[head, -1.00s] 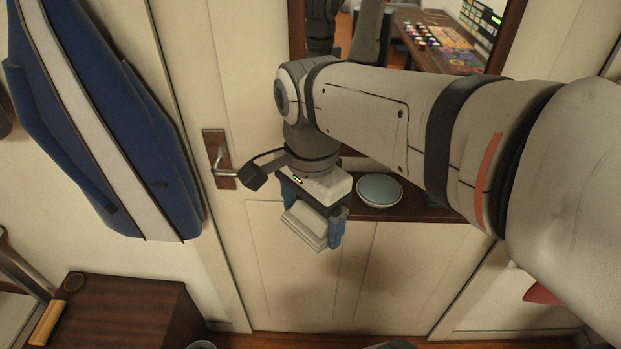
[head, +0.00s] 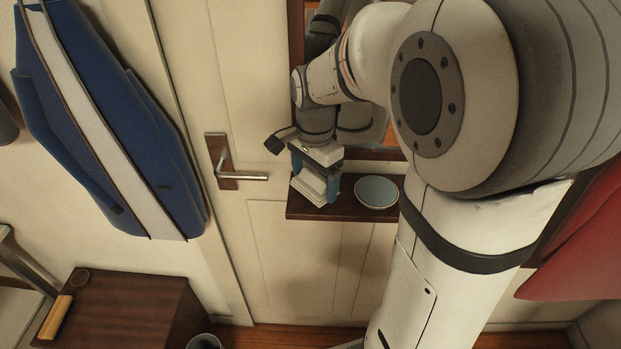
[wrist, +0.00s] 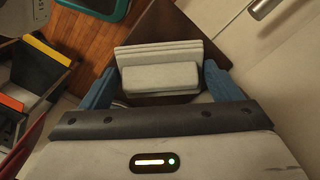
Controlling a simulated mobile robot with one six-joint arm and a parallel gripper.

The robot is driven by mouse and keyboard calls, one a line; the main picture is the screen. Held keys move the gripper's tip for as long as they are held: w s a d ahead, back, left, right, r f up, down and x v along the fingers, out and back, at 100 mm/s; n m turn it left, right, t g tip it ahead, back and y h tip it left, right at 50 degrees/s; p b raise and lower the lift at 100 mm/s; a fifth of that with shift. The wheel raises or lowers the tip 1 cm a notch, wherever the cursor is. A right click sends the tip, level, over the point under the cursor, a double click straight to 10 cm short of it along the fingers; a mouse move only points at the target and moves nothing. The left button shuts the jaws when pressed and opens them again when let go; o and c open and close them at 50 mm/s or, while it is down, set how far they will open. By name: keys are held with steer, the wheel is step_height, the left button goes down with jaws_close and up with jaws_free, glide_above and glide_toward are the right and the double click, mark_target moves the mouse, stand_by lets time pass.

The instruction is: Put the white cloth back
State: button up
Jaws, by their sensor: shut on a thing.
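The white cloth (head: 308,189) is folded into a thick layered pad. My gripper (head: 315,180) is shut on it, pointing down. The cloth is at the left end of the small dark wooden shelf (head: 335,212) under the mirror. I cannot tell whether the cloth touches the shelf or hangs just above it. In the wrist view the cloth (wrist: 160,52) shows between my gripper's two blue fingers (wrist: 160,85), with the dark shelf board around it.
A pale blue bowl (head: 376,191) stands on the shelf right of the cloth. A blue garment (head: 120,130) hangs further left. A dark wooden cabinet (head: 120,308) stands lower left.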

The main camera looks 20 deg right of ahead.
steer(key=shift+f, duration=0.8)
steer(key=shift+w+f+p, duration=0.15)
steer(key=shift+f+p, duration=0.15)
steer(key=shift+f, duration=0.15)
steer(key=o, duration=0.7)
steer(key=shift+f, duration=0.1)
steer(key=shift+o, duration=0.2)
